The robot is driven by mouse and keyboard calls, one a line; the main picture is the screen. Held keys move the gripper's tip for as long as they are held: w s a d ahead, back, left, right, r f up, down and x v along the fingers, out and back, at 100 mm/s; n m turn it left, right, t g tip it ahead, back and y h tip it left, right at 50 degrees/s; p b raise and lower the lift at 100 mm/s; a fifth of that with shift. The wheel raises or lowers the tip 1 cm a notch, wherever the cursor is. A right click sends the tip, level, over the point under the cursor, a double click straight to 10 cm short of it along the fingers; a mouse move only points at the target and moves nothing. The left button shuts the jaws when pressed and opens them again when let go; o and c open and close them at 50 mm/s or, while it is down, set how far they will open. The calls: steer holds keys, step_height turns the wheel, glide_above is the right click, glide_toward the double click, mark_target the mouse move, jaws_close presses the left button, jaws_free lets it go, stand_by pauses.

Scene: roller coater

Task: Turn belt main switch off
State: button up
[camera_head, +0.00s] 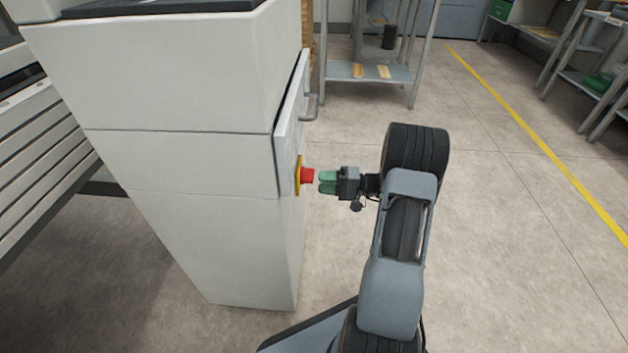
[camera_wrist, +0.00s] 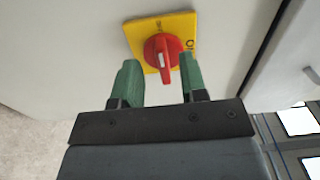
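The belt main switch is a red rotary knob (camera_head: 307,176) on a yellow plate (camera_head: 298,176), on the right side of the white cabinet. In the wrist view the red knob (camera_wrist: 161,54) sits on its yellow plate (camera_wrist: 180,24), with a whitish mark on its handle. Dark lettering on the plate is only partly readable. My gripper (camera_head: 318,181) is level with the knob and very close to its right. Contact is not visible.
The white cabinet (camera_head: 190,160) stands at left with a panel (camera_head: 290,125) on its side and a handle (camera_head: 312,105) beyond it. A metal shelf (camera_head: 370,72) stands at the back. The floor (camera_head: 510,230) to the right is clear.

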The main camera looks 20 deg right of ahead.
steer(key=p+v, duration=0.2)
steer(key=v, duration=0.8)
stand_by(0.3)
